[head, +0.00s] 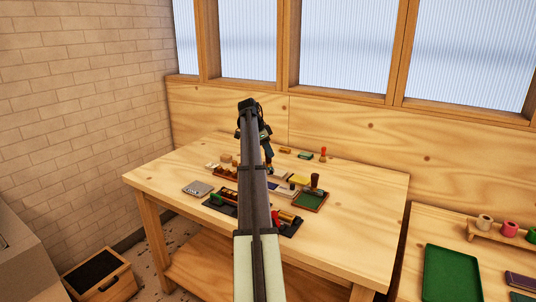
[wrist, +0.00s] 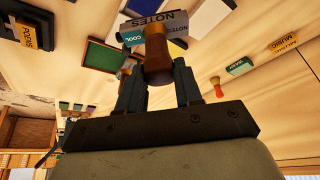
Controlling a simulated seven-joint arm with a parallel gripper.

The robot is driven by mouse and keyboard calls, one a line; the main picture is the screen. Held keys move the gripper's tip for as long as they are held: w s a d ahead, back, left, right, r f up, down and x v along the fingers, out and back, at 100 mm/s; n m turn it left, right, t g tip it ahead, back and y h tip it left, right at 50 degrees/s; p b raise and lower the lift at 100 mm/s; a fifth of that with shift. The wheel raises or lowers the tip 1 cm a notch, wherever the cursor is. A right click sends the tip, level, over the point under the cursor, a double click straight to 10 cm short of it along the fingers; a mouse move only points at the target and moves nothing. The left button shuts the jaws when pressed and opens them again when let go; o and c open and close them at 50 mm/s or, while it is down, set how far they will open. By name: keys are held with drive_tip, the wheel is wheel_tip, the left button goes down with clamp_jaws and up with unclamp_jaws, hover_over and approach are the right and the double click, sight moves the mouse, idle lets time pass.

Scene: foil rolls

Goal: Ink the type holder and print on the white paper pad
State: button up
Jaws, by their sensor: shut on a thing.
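In the head view my gripper (head: 267,157) is over the back middle of the table, partly hidden by my own arm. A green pad in a brown frame (head: 311,200) lies right of my arm, with a dark-handled stamp (head: 315,183) at its back edge. The green pad also shows in the wrist view (wrist: 103,55). A pale pad (head: 281,188) lies just left of it; I cannot tell whether this is the white paper pad.
A grey block (head: 197,188) lies at the table's left. A black tray with rolls (head: 290,222) is at the front. A red-topped stamp (head: 323,154) stands at the back. The table's right side is clear. A green tray (head: 452,275) is on the right table.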

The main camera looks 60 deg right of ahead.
drive_tip(key=w+d, duration=0.3)
drive_tip(key=d, duration=0.9)
drive_tip(key=shift+f, duration=2.8)
drive_tip(key=shift+f, duration=0.55)
drive_tip(key=shift+r, duration=0.1)
wheel_tip(320, 180, up, 7)
idle(0.7)
